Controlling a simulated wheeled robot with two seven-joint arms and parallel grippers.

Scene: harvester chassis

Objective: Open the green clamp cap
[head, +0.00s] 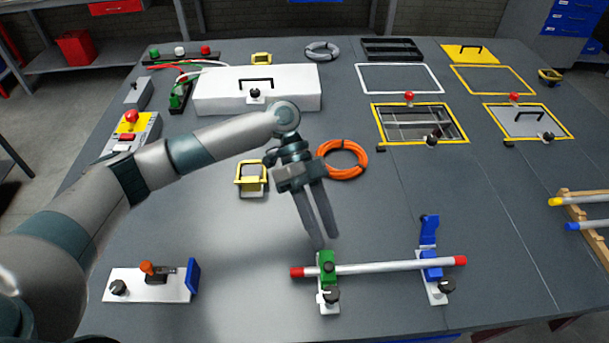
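The green clamp (327,267) stands on a small white plate near the front of the table. Its green cap lies over a grey rod (385,267) with red ends, and a black knob (331,296) shows at its front. The blue clamp (431,263) holds the rod's right part, and its blue cap (429,230) stands upright. My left gripper (326,243) points down just behind and above the green clamp. Its two fingers are slightly apart with nothing seen between them. Whether the fingertips touch the green cap is unclear. My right gripper is not in view.
A white plate with an orange-handled toggle (150,285) lies at front left. An orange cable coil (342,160) and a yellow-framed block (251,179) lie behind my gripper. A wooden rack with rods (585,222) stands at right. The table around the clamps is mostly clear.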

